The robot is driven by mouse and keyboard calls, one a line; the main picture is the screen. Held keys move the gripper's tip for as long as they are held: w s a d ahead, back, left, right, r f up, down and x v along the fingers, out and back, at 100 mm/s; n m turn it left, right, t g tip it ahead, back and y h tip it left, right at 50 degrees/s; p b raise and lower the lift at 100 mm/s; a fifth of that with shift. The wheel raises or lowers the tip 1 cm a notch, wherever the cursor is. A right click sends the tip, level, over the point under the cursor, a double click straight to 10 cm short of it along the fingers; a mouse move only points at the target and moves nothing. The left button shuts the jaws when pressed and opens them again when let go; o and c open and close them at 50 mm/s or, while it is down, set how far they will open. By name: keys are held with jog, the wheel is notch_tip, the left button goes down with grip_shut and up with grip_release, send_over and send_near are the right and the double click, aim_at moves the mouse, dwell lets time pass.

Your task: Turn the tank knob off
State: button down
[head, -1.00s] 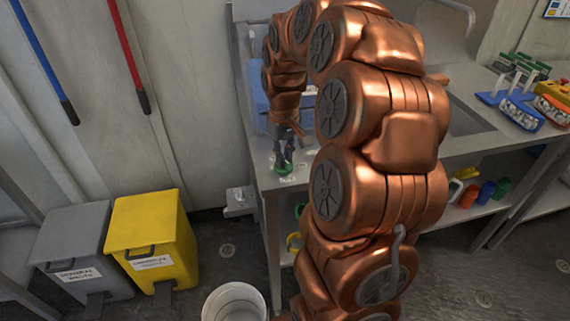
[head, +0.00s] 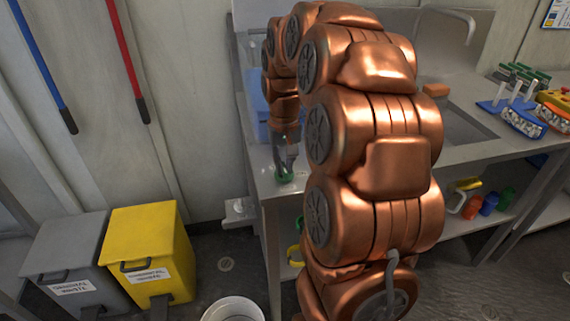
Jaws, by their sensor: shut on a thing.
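My gripper (head: 286,160) is at the left end of the metal bench, pointing down. Its fingers are shut on a small green round thing (head: 284,178) at the bench top. I cannot tell if this green thing is the tank knob. A pale blue, tank-like thing (head: 257,123) stands on the bench behind my gripper, partly hidden by my arm. No other knob can be made out, and my arm covers much of the bench middle.
The bench (head: 272,190) runs right to a sink (head: 467,125). A blue rack (head: 522,121) stands beyond it. Coloured mugs (head: 488,204) sit on the lower shelf. A yellow bin (head: 148,250), a grey bin (head: 66,262) and a white bucket (head: 233,309) stand on the floor.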

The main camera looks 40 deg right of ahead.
aim_at(284, 167)
jog(key=c, duration=1.2)
grip_release()
jog(key=shift+o, duration=0.2)
notch_tip(284, 167, up, 12)
